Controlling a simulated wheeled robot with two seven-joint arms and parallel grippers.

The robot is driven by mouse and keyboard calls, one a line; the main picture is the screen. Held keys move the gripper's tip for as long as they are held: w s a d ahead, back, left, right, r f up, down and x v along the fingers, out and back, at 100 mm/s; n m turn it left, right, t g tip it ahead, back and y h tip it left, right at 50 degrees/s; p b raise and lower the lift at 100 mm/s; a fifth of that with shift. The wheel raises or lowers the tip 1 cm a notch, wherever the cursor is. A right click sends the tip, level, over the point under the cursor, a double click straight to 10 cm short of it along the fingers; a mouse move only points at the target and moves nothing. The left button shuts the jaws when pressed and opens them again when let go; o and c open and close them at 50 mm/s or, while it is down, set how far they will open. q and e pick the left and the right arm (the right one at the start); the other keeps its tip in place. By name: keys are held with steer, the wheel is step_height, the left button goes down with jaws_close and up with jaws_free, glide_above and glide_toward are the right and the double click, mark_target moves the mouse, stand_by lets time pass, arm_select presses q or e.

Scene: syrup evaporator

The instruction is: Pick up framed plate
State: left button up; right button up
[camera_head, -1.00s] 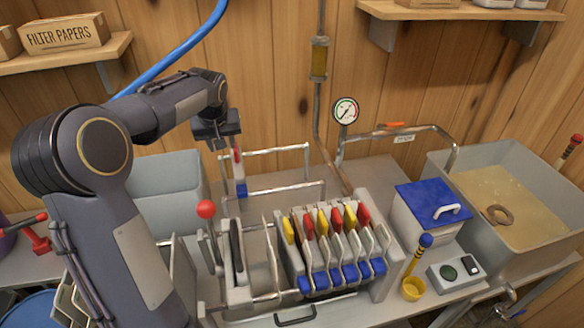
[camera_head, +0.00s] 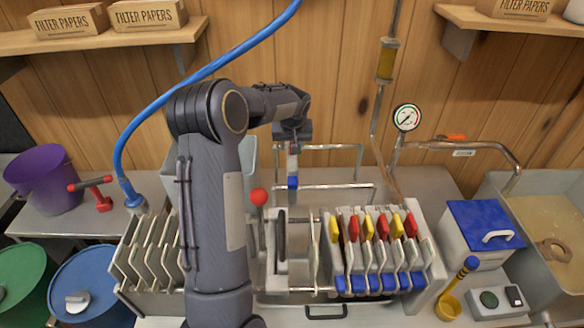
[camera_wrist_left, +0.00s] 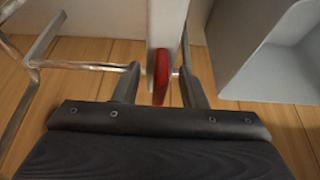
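The framed plate (camera_head: 293,168), a narrow pale piece with a blue lower end, stands edge-on at the left end of a metal rail rack (camera_head: 340,187) behind the press. My left gripper (camera_head: 292,142) is directly above it, pointing down. In the left wrist view the plate's red tab (camera_wrist_left: 160,78) lies between the two fingers (camera_wrist_left: 158,85), with a narrow gap on each side. The fingers look open around it. My left arm hides part of the bench in front. My right gripper is not in view.
The press holds several plates with red and yellow tabs (camera_head: 368,226). A red-ball lever (camera_head: 259,197) stands just in front of the rack. Several pale frames (camera_head: 150,250) fill a holder at left. A gauge (camera_head: 407,117) and pipe (camera_head: 480,147) stand at right.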

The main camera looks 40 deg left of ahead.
arm_select(q)
steer(key=shift+c, duration=0.2)
jaws_close()
steer(key=shift+r, duration=0.1)
steer(key=shift+w+r, duration=0.1)
steer(key=shift+r, duration=0.35)
step_height(320, 180, up, 17)
stand_by(0.4)
steer(key=shift+r, duration=0.1)
